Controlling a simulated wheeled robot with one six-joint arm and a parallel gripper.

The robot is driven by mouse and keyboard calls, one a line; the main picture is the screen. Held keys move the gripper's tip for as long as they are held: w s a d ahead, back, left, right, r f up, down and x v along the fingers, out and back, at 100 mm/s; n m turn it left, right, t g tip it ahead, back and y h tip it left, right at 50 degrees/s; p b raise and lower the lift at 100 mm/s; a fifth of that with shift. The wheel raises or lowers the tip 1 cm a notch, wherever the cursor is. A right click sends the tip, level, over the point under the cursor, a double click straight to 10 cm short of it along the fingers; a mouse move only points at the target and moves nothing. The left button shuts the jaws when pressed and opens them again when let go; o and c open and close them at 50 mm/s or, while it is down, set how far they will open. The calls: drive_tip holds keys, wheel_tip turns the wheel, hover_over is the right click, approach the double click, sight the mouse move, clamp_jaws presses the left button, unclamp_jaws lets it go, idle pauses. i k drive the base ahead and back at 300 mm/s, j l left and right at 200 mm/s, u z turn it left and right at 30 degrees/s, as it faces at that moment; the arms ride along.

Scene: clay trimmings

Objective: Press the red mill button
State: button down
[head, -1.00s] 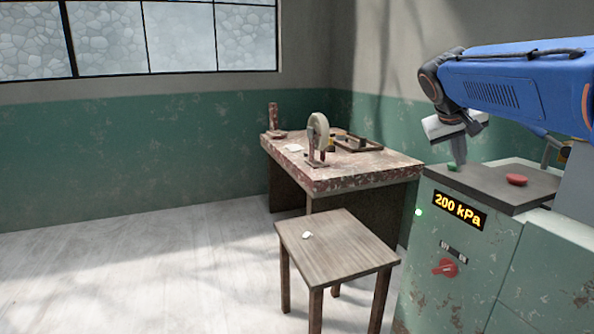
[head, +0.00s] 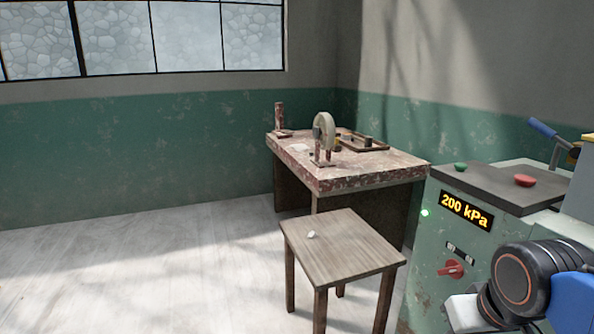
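The mill is a worn green cabinet (head: 440,270) at the right in the head view. A lit display (head: 466,211) on the front reads 200 kPa. My gripper (head: 464,313) is at the lower right, in front of the cabinet and well below both buttons. Only its pale body shows at the picture's bottom edge. Its fingers are out of sight, so I cannot tell how they stand.
A red knob (head: 453,270) is on the cabinet front, with a green lamp (head: 425,213) at its left edge. A blue-handled lever (head: 543,128) stands behind the top plate. A wooden stool (head: 340,258) bears a small white lump (head: 311,234). A workbench (head: 375,179) stands behind; the left floor is clear.

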sight(522, 181)
drive_tip(key=k+z, duration=0.25)
drive_tip(key=z, duration=0.2)
drive_tip(key=k+z, duration=0.2)
drive_tip(key=z, duration=0.25)
drive_tip(key=k+l+z, duration=0.2)
drive_tip(key=z, duration=0.25)
